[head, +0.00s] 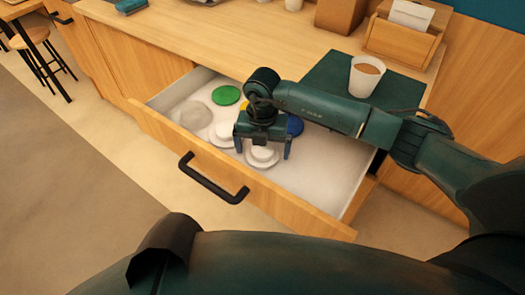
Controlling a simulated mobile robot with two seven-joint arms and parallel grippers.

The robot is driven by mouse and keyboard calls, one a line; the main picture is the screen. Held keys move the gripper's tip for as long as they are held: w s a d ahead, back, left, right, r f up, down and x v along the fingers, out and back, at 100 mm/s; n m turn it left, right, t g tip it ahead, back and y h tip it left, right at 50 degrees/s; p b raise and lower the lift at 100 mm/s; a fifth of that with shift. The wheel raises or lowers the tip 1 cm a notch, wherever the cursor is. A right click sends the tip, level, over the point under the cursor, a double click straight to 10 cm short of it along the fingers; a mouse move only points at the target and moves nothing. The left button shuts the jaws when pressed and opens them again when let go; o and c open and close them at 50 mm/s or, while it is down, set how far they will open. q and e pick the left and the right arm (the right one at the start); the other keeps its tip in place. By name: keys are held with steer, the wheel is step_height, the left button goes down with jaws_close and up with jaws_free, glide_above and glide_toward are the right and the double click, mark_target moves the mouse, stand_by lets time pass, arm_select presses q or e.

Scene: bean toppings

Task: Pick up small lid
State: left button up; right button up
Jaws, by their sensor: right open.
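The open drawer holds several round lids. A white lid with a raised centre (262,157) lies in the drawer below my right gripper (263,149). Another white lid (221,134) lies just left of the gripper. A green lid (226,95) is at the back, a clear lid (190,114) at the left. A blue lid (295,125) and a yellow lid (245,105) are partly hidden behind the gripper. My right gripper points down, its two fingers apart, with nothing seen held. I cannot tell whether the fingers touch the white lid. My left gripper does not show.
The drawer (330,201) has a wooden front and a dark handle (213,178). The drawer's right part is empty. On the counter (245,45) stand a cup (366,76) on a dark green mat (331,75) and a wooden holder (400,42).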

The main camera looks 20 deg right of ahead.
steer(key=shift+f, duration=0.1)
steer(key=c, duration=0.9)
